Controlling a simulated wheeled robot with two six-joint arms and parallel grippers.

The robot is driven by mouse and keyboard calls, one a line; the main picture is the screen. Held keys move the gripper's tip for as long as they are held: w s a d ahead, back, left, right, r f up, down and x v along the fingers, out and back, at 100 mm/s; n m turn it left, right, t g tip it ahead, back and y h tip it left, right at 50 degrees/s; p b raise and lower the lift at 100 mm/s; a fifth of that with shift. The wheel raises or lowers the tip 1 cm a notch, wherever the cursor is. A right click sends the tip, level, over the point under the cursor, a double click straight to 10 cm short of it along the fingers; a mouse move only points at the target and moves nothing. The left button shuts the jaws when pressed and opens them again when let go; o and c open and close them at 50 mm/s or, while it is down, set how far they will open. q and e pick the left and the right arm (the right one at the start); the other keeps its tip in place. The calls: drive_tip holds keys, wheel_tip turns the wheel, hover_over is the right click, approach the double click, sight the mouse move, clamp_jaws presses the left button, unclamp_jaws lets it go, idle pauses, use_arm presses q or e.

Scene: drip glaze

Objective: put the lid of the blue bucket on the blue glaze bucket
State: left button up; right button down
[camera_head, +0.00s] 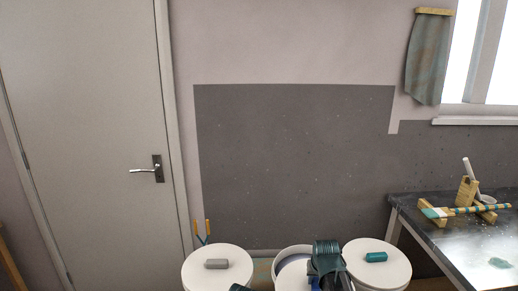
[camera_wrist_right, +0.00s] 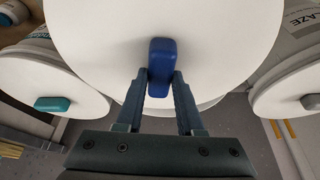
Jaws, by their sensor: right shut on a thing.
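My right gripper (camera_wrist_right: 160,82) is shut on the blue handle (camera_wrist_right: 160,57) of a white round lid (camera_wrist_right: 92,38). In the head view my right gripper (camera_head: 328,266) hangs over the right side of the middle bucket (camera_head: 279,257). This bucket's rim and bluish-grey inside show at the back, so the lid does not cover it fully there. Its front is cut off by the picture edge. I cannot tell whether the lid touches the rim. Only a dark sliver at the bottom edge may be my left arm; its fingers do not show.
A bucket with a grey-handled lid (camera_head: 235,269) stands on the left. One with a teal-handled lid (camera_head: 358,251) stands close on the right. A dark table (camera_head: 447,246) with a wooden rest (camera_head: 467,196) and a brush is farther right. A dark wall panel is behind.

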use_arm(q)
drive_tip(key=shift+r+p, duration=0.45)
drive_tip(key=shift+r, duration=0.1)
use_arm(e)
drive_tip(key=shift+r, duration=0.6)
wheel_tip(320, 180, up, 5)
drive_tip(key=p, duration=0.5)
drive_tip(key=shift+f, duration=0.1)
use_arm(q)
wheel_tip(320, 180, up, 5)
drive_tip(key=shift+f, duration=0.1)
